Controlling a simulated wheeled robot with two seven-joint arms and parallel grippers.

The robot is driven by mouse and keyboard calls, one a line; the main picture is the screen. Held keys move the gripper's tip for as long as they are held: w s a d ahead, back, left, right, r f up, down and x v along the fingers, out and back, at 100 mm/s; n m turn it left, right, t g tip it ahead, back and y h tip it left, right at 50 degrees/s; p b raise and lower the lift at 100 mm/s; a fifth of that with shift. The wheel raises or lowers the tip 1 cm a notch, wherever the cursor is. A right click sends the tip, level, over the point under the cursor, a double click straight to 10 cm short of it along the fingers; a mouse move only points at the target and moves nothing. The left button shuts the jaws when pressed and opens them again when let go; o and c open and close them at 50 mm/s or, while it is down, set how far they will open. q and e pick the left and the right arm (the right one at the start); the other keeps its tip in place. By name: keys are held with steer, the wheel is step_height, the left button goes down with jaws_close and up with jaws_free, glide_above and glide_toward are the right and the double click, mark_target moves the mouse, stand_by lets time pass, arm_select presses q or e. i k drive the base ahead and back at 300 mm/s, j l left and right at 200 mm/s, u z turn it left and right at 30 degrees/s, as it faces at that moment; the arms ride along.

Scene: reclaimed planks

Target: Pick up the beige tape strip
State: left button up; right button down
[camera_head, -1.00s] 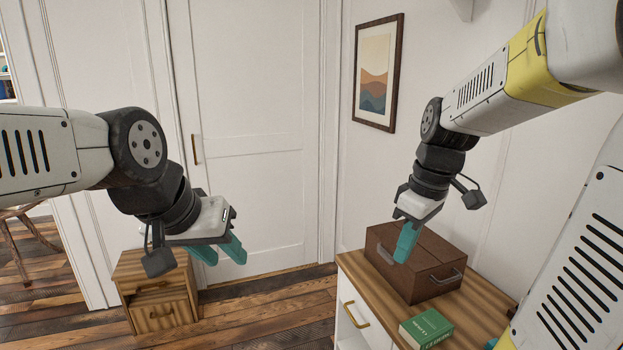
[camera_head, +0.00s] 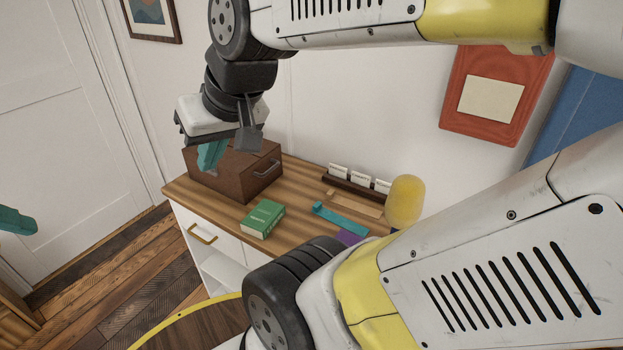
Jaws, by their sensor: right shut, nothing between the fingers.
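A flat beige strip (camera_head: 357,204), which looks like the beige tape strip, lies on the wooden cabinet top, behind a teal strip (camera_head: 341,220) and in front of a dark card rack. My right gripper (camera_head: 209,156) is shut and empty, pointing down in front of the brown case, well to the left of the beige strip. Only the teal fingertips of my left gripper (camera_head: 18,220) show at the left edge, far from the cabinet; their opening is unclear.
On the cabinet top (camera_head: 290,210) stand a brown case (camera_head: 232,178), a green book (camera_head: 263,220), a rack with white cards (camera_head: 357,187), a yellow rounded object (camera_head: 404,202) and a purple item (camera_head: 348,238). My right arm hides the cabinet's near right part.

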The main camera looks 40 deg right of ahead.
mark_target(331, 197)
steer(key=z, duration=1.8)
steer(key=i+j+u, duration=0.1)
steer(key=j, duration=0.25)
steer(key=i+j+u, duration=0.15)
steer(key=j, duration=0.25)
steer(key=i+j+u, duration=0.1)
steer(key=j, duration=0.25)
steer(key=i, duration=0.05)
